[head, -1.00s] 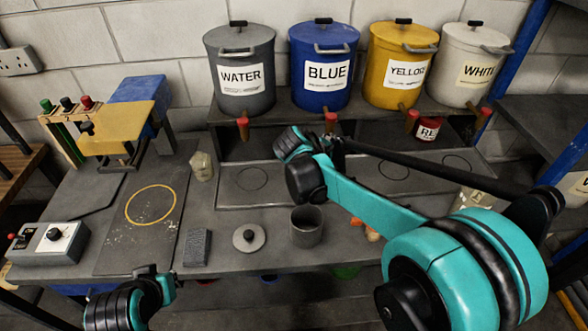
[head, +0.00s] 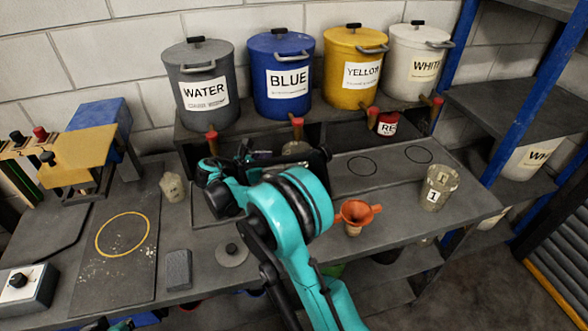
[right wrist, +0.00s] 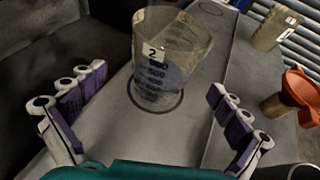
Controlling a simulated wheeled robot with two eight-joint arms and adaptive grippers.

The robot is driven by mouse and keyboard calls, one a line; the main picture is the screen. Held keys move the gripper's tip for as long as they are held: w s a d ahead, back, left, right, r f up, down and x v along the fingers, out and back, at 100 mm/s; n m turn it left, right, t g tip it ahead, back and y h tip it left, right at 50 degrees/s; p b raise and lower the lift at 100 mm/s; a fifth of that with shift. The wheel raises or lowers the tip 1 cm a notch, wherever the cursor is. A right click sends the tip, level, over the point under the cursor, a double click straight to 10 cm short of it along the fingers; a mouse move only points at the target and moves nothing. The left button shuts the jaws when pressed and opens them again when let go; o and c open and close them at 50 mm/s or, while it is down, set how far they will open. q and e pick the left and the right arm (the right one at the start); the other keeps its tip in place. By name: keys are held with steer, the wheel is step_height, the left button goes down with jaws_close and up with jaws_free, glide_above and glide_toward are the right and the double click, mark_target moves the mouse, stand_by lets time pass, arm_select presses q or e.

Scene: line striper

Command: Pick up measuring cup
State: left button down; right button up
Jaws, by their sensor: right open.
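A clear measuring cup (right wrist: 172,50) with a "2" label and printed volume marks stands upright inside a dark ring on the bench, in the right wrist view. My right gripper (right wrist: 150,122) is open, its purple-padded fingers spread to either side of the cup and apart from it. In the head view the cup (head: 296,148) shows only in part behind my right gripper (head: 262,152), below the blue bucket. A second clear cup labelled "1" (head: 438,187) stands at the bench's right end. Only a scrap of my left arm shows at the bottom edge.
An orange funnel (head: 357,213) sits right of my right arm. Water (head: 203,85), blue (head: 285,75), yellow (head: 352,70) and white (head: 415,62) buckets stand on the raised shelf, their taps jutting forward. A red-labelled jar (head: 387,124) sits below. Bench space between funnel and jar is clear.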

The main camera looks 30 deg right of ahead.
steer(key=x, duration=0.2)
steer(key=shift+d+f+b, duration=0.25)
steer(key=shift+d+b, duration=0.05)
steer(key=shift+b, duration=0.1)
steer(key=x, duration=0.1)
steer(key=b+x, duration=0.1)
steer(key=x, duration=0.1)
steer(key=f+b+x, duration=0.1)
steer(key=x, duration=0.1)
steer(key=shift+s+a, duration=0.15)
steer(key=shift+s, duration=0.15)
steer(key=shift+r, duration=0.15)
steer(key=shift+c, duration=0.6)
steer(key=c, duration=1.4)
